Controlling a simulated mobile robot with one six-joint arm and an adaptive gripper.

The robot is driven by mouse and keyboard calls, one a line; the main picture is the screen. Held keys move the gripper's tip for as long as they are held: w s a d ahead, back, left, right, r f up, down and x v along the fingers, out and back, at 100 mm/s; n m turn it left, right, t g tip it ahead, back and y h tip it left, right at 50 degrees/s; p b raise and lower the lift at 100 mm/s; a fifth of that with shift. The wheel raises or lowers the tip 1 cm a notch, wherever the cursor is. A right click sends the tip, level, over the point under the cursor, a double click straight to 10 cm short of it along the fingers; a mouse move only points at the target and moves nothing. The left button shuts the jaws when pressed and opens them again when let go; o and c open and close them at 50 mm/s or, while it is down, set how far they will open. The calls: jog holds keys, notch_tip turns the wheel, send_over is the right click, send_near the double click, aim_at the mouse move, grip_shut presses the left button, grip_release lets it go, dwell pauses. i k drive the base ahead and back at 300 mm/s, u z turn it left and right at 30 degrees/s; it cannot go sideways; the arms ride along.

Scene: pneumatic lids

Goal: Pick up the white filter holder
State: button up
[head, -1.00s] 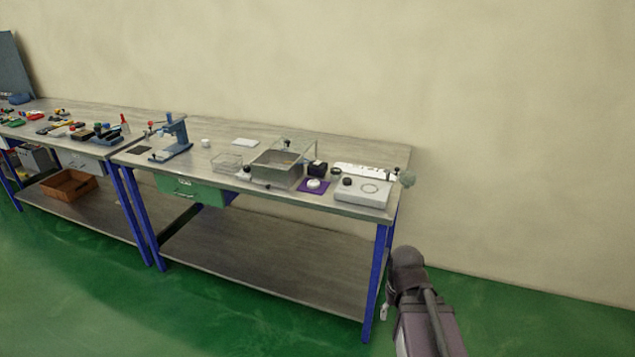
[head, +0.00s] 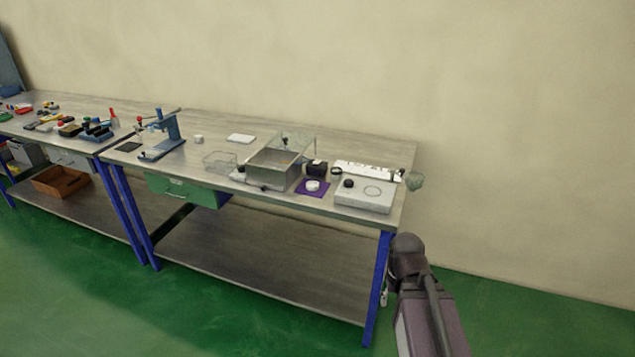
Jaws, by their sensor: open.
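A small white round piece (head: 312,186), which looks like the white filter holder, sits on a purple mat (head: 325,189) near the front edge of the right-hand workbench (head: 225,122). It is small in the view, so its detail cannot be made out. My arm shows at the lower right, in front of the bench's right end and low beside its leg. My gripper cannot be made out in the head view. Nothing touches the white piece.
Left of the mat stands a metal box (head: 266,171) with a raised clear lid; behind it is a black block (head: 316,168). Right is a white device (head: 362,196) with a black knob. A blue press (head: 167,133) and clear tray (head: 219,160) stand farther left. The back of the bench is mostly clear.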

aim_at(312, 185)
jog(key=i, duration=0.95)
jog(key=u, duration=0.05)
